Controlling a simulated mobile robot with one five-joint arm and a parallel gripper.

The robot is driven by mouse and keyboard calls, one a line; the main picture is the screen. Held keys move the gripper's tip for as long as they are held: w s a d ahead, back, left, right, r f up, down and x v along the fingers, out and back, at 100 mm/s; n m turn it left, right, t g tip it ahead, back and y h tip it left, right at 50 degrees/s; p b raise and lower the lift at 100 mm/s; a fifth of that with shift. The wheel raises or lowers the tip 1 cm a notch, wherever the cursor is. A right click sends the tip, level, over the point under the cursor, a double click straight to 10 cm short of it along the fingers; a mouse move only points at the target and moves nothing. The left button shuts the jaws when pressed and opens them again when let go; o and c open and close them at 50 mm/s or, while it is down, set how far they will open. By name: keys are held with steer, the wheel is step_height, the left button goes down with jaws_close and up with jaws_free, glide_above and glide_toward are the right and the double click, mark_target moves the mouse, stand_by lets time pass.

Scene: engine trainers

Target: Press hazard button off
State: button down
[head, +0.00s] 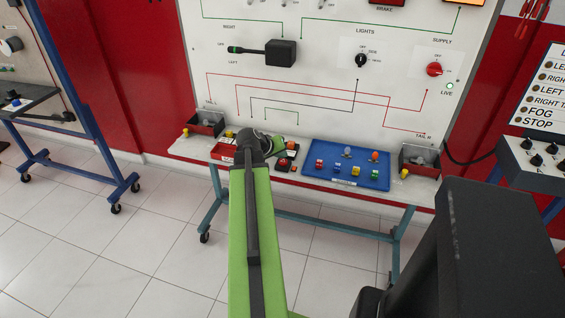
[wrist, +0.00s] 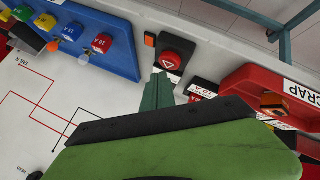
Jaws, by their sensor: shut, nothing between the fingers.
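The hazard button (wrist: 172,60) is red with a white triangle and sits on a dark base in the wrist view. It also shows as a small red button (head: 283,162) on the shelf in the head view. My gripper (wrist: 159,78) is shut and empty, its dark green fingertips beside the button's base on the board side. I cannot tell whether they touch it. In the head view my gripper (head: 291,147) is partly hidden behind my wrist, just above and behind the button. Whether the button is pressed in or lit cannot be told.
A blue tray (head: 330,178) with coloured parts and bulbs lies right of the button. A red scrap bin (wrist: 238,85) stands on its other side. A small orange block (wrist: 150,39) and labelled black blocks (wrist: 203,90) are close by. The white wiring board (head: 325,80) rises behind.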

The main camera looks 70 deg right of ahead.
mark_target(282, 162)
steer(key=shift+f, duration=0.4)
steer(key=shift+f+b, duration=0.2)
steer(key=shift+b, duration=0.25)
steer(key=shift+r, duration=0.1)
steer(key=shift+r+p, duration=0.55)
steer(key=shift+p, duration=0.1)
step_height(282, 162, up, 6)
steer(key=p, duration=0.6)
